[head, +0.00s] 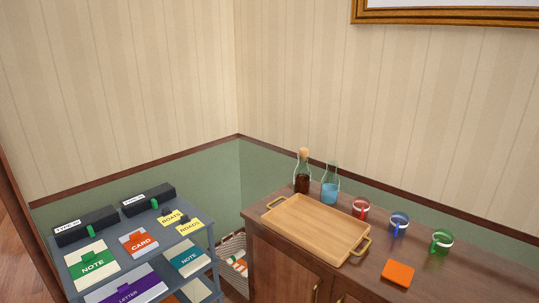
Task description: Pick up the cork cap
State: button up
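The cork cap (303,153) is a small tan stopper. It sits in the neck of a clear bottle (302,176) with dark brown liquid. The bottle stands upright near the back edge of the wooden cabinet top, behind a wooden tray. My gripper is not in view.
A flask of blue liquid (330,186) stands close right of the bottle. The wooden tray (290,240) with brass handles lies in front. Red (361,208), blue (399,223) and green (441,241) mugs and an orange block (398,273) are farther right. A grey cart (205,228) stands left.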

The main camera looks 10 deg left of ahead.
aim_at(302, 152)
jog(key=u, duration=0.1)
jog(key=k, duration=0.25)
jog(key=u, duration=1.75)
jog(key=k, duration=0.65)
jog(key=z, duration=0.3)
jog(key=i, duration=1.7)
jog(key=u, duration=0.25)
